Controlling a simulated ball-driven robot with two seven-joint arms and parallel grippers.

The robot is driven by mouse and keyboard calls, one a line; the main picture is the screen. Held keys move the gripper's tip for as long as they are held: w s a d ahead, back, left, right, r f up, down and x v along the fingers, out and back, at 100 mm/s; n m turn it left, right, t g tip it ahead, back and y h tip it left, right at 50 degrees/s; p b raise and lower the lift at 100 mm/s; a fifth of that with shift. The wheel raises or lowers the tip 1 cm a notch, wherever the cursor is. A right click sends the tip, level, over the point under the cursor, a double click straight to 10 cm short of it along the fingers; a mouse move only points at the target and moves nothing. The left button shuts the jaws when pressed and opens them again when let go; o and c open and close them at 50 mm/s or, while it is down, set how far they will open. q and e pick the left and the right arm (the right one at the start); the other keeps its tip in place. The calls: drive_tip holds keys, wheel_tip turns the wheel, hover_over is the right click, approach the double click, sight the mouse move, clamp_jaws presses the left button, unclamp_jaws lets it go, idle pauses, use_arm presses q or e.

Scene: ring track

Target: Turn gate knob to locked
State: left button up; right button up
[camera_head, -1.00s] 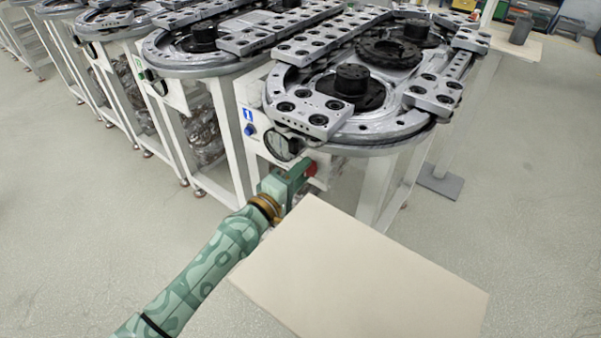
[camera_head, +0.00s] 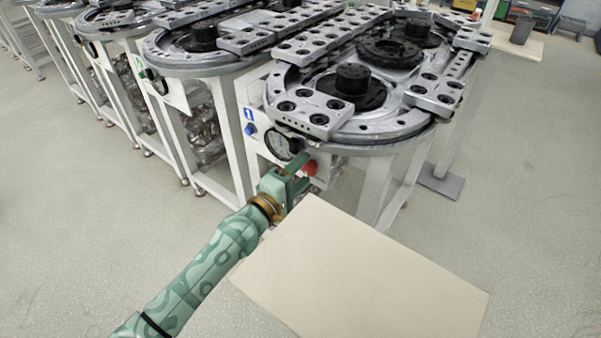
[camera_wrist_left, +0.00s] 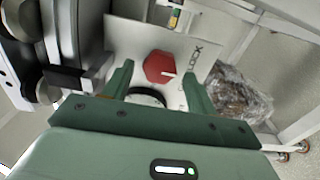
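The gate knob is a red, faceted knob (camera_head: 310,168) on the white front panel of the nearest ring-track stand. It also shows in the left wrist view (camera_wrist_left: 157,66), with a short white mark on its face. Panel lettering beside it ends in "LOCK"; a finger partly hides the rest. My left gripper (camera_head: 303,171) is open in front of the panel. In the left wrist view its fingertips (camera_wrist_left: 158,75) stand on either side of the knob with gaps. I cannot tell how far they reach along it. My right gripper is not in view.
A pale board (camera_head: 360,270) lies just below and right of my gripper. The metal track (camera_head: 345,125) overhangs above. Open floor lies at left.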

use_arm(q)
drive_tip(key=shift+s+a, duration=0.15)
drive_tip(key=shift+s, duration=0.05)
drive_tip(key=p+v, duration=0.2)
drive_tip(key=v, duration=1.3)
drive_tip(key=shift+s+a, duration=0.2)
drive_tip(key=shift+s, duration=0.15)
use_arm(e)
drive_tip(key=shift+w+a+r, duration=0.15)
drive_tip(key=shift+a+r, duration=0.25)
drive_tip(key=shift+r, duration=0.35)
